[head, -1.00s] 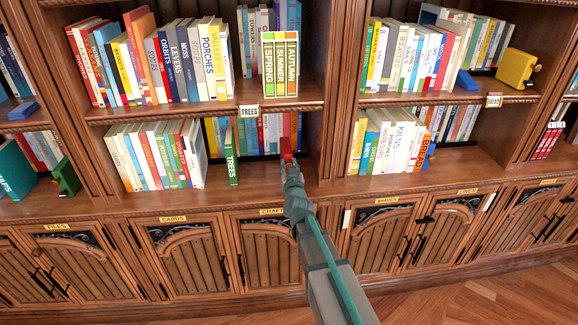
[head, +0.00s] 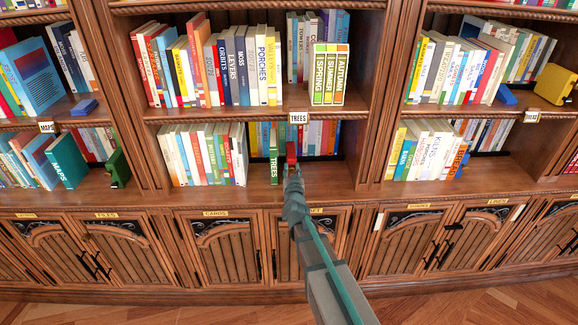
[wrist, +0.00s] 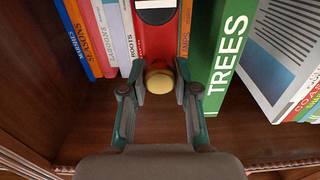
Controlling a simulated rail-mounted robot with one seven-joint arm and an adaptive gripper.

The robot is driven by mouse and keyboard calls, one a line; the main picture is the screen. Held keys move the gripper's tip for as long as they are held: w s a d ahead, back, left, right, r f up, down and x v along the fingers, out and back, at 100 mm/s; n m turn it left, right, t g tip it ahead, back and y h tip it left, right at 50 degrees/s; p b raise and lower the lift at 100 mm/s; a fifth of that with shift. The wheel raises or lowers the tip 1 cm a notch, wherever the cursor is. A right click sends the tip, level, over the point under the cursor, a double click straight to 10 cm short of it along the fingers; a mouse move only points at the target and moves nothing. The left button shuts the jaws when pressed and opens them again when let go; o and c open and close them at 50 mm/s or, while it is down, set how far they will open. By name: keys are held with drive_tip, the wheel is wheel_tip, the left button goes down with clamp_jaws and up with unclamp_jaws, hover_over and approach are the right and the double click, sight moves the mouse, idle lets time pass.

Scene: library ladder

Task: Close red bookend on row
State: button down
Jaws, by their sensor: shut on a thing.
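The red bookend (head: 291,152) stands on the lower middle shelf, right of the green TREES book (head: 274,166). In the wrist view the red bookend (wrist: 155,38) has a yellow knob (wrist: 159,80) facing me. My gripper (wrist: 161,82) is shut on this knob, one finger on each side. It reaches in from the front in the head view (head: 291,168). The upright TREES book (wrist: 228,52) is close beside the bookend; I cannot tell whether they touch. The row of books (head: 203,154) is farther left, with a gap between it and the TREES book.
More books (head: 315,138) stand behind the bookend. A wooden upright (head: 372,120) bounds the bay on the right, with free shelf between. The shelf above (head: 220,113) limits height. A TREES label (head: 298,118) hangs on its edge.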

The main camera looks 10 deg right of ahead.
drive_tip(key=c, duration=0.9)
unclamp_jaws()
drive_tip(key=shift+s, duration=0.1)
drive_tip(key=s, duration=0.4)
drive_tip(key=s+a, duration=0.1)
drive_tip(key=s, duration=0.6)
drive_tip(key=shift+s+a, duration=0.35)
